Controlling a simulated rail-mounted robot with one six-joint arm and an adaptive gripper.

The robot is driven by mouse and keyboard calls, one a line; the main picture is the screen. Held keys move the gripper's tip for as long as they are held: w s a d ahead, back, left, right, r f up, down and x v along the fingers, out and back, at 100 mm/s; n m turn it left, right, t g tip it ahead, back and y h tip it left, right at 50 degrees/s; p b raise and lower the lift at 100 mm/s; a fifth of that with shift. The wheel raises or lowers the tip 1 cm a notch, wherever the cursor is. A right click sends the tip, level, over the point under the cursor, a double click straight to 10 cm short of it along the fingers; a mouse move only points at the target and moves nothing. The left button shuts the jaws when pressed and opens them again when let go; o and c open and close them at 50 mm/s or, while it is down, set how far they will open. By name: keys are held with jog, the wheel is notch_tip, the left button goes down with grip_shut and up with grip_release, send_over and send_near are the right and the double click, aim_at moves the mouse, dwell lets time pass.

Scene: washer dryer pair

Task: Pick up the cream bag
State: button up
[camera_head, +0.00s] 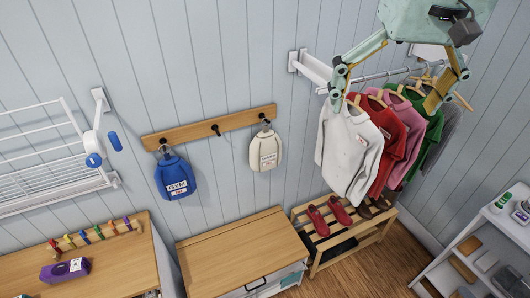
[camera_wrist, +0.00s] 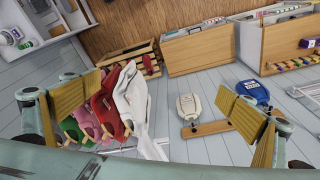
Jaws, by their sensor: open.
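The cream bag (camera_head: 265,150) hangs from a hook on the wooden hook rail (camera_head: 193,132) on the wall, with a small label on its front. It also shows in the wrist view (camera_wrist: 188,105), between my finger pads and some way off. My gripper (camera_head: 387,100) is open and empty, with its fingers wide apart. In the head view it is up and to the right of the cream bag, in front of the hanging clothes, and does not touch the bag. The blue bag (camera_head: 174,178), labelled GYM, hangs at the left end of the same rail.
Several shirts, including a white one (camera_head: 345,150), hang from a wall rod to the right. Below stand a slatted shoe rack (camera_head: 318,268) with red shoes and a wood-topped cabinet (camera_head: 235,245). A drying rack (camera_head: 40,165) is at left, a white shelf (camera_head: 450,262) at right.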

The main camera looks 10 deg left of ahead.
aim_at(266, 120)
jog(key=w+a+f+n+b, duration=0.1)
jog(key=w+a+f, duration=0.8)
jog(key=w, duration=0.3)
jog(key=w+a+f+n+g+b, duration=0.1)
jog(key=w+a+f+n, duration=0.1)
jog(key=w+a+f, duration=0.8)
jog(key=w+a+f+n+b, duration=0.1)
jog(key=w+a+f+n, duration=0.1)
jog(key=w+a+f, duration=0.8)
jog(key=shift+w+f+b, duration=0.1)
jog(key=shift+w+f, duration=0.35)
jog(key=shift+w, duration=0.6)
jog(key=shift+w+f+b, duration=0.15)
jog(key=shift+w+f, duration=0.35)
jog(key=shift+w, duration=0.55)
jog(key=shift+w+f+b, duration=0.1)
jog(key=shift+w+f, duration=0.35)
jog(key=shift+w, duration=0.6)
jog(key=shift+w+a+f, duration=0.1)
jog(key=shift+w+f, duration=0.05)
jog(key=shift+f, duration=1.25)
jog(key=shift+w+a+f, duration=0.1)
jog(key=shift+f, duration=1.35)
jog(key=shift+w+f, duration=0.15)
jog(key=shift+f, duration=1.25)
jog(key=shift+f+p, duration=0.15)
jog(key=shift+p, duration=0.15)
